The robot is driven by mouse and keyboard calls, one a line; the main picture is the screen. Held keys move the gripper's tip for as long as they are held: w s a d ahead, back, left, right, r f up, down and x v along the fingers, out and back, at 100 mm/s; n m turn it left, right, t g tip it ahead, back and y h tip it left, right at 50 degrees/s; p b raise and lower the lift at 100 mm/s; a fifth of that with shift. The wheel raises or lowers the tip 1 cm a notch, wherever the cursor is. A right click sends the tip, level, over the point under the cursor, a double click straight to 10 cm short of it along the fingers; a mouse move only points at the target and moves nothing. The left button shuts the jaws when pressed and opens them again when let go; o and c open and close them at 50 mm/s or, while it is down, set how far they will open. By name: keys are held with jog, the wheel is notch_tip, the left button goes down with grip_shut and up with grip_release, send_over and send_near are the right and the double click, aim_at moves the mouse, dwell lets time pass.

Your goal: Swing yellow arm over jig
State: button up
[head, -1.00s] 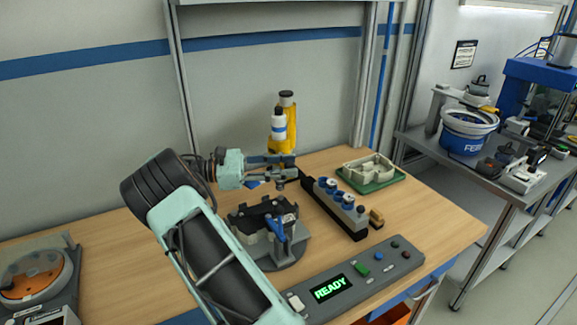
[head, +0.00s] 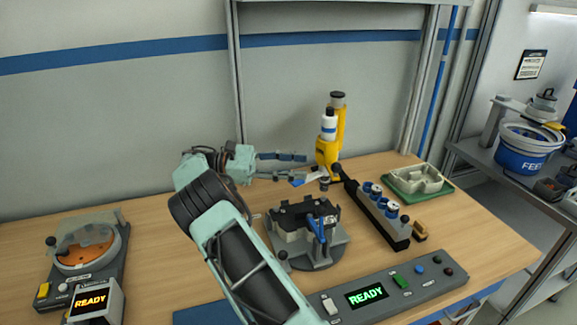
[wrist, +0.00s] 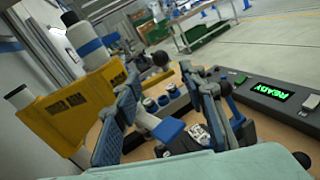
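The yellow arm (head: 327,152) stands upright at the back of the bench, with a white, blue-banded bottle (head: 329,127) on it. It fills the left of the wrist view (wrist: 75,105). A dark ball knob (head: 337,170) shows at its foot, also in the wrist view (wrist: 161,58). The jig (head: 306,228), a dark fixture on a round grey base with a blue lever, sits in front of it. My gripper (head: 306,167) is left of the yellow arm, behind the jig, pointing right. Its fingers are apart in the wrist view (wrist: 166,90), with nothing visibly held.
A black rack with blue-topped parts (head: 384,215) is right of the jig. A green tray (head: 418,182) lies behind it. A control panel reading READY (head: 385,290) is in front. A round orange device (head: 88,250) sits at the left. Bench between device and jig is partly clear.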

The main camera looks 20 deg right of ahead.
jog(key=shift+v, duration=1)
